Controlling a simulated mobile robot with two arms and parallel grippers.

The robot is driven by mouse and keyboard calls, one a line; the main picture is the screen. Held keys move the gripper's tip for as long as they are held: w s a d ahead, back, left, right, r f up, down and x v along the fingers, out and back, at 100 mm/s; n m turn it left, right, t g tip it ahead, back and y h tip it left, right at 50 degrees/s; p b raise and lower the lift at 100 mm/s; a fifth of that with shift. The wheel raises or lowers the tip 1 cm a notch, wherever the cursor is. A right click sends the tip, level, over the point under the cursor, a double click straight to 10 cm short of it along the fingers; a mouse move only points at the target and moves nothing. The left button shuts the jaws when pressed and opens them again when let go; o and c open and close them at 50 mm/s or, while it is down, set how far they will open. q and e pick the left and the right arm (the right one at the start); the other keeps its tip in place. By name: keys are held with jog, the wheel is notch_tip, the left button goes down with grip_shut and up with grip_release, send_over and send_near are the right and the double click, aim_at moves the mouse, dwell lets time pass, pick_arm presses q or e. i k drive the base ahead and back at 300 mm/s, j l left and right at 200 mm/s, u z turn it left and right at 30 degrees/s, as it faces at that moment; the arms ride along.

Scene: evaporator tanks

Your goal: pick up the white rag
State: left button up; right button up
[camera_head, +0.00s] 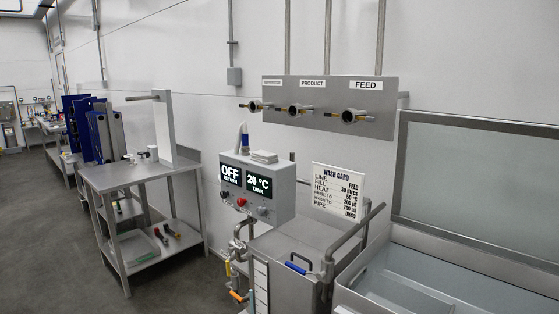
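A small white folded stack (264,156), which looks like the white rag, lies flat on top of the grey control box (279,195). It is near the middle of the picture. A white and blue upright item (243,138) stands just left of it on the same box top. Neither of my grippers shows in the head view.
A steel table (125,176) with a lower shelf stands left. A large steel basin (430,275) fills the right. Floor (60,250) is clear at left.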

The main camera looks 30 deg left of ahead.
aim_at(263, 156)
jog(key=i+j+u, duration=0.1)
jog(key=i+j, duration=0.55)
jog(key=j, duration=0.15)
